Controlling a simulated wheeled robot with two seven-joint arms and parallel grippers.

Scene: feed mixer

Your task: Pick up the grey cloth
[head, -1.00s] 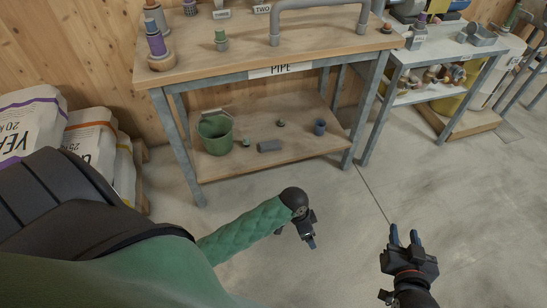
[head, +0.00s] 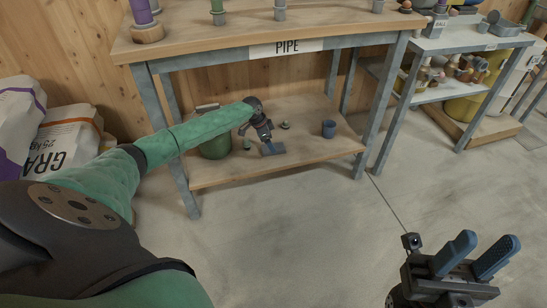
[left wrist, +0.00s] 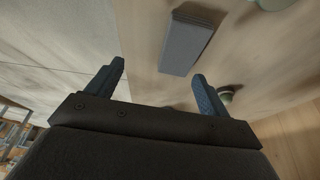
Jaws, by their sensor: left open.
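The grey cloth (head: 277,149) lies as a flat folded block on the lower wooden shelf of the PIPE table. In the left wrist view the cloth (left wrist: 186,45) is beyond the fingertips, slightly right of centre. My left gripper (head: 268,143) is over the shelf at the cloth and partly covers it in the head view. In the left wrist view its fingers (left wrist: 158,72) are apart with nothing between them. My right gripper (head: 490,241) is open and empty over the floor at lower right.
The tabletop (head: 190,38) is above the shelf. Table legs bound the opening. Sacks (head: 70,135) stand left.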

